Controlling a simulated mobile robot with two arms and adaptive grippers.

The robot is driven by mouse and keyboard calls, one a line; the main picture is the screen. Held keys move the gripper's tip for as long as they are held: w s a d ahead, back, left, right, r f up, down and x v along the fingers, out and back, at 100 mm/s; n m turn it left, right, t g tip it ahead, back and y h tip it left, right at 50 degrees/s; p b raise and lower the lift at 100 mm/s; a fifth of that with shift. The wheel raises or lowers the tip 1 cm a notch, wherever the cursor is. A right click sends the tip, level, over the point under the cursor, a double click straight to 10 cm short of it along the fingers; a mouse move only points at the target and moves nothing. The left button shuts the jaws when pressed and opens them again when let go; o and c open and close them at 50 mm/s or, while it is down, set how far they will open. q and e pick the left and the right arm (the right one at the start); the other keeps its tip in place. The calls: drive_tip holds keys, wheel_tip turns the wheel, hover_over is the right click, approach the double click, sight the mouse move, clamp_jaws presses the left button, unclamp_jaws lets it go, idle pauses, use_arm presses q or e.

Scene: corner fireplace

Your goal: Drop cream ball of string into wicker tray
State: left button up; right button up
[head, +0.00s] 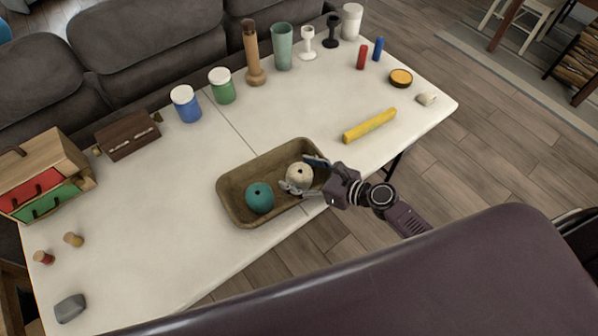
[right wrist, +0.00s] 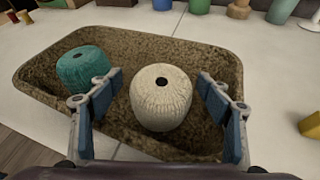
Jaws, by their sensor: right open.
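The cream ball of string (head: 299,176) rests inside the wicker tray (head: 232,212), on the right side of it in the head view. In the right wrist view the cream ball (right wrist: 161,98) sits on the floor of the tray (right wrist: 205,42). My right gripper (head: 307,175) is open, its blue-padded fingers (right wrist: 161,100) on either side of the cream ball with gaps showing. A teal ball of string (head: 260,197) lies in the tray to the left of the cream one. My left gripper is not in view.
A yellow bar (head: 370,125) lies right of the tray. Jars, cups and goblets line the far edge, including a blue jar (head: 186,104) and a green jar (head: 222,86). A small drawer chest (head: 44,172) stands at the left. The table left of the tray is mostly clear.

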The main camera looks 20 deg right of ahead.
drive_tip(key=v, duration=1.2)
drive_tip(key=shift+r, duration=0.1)
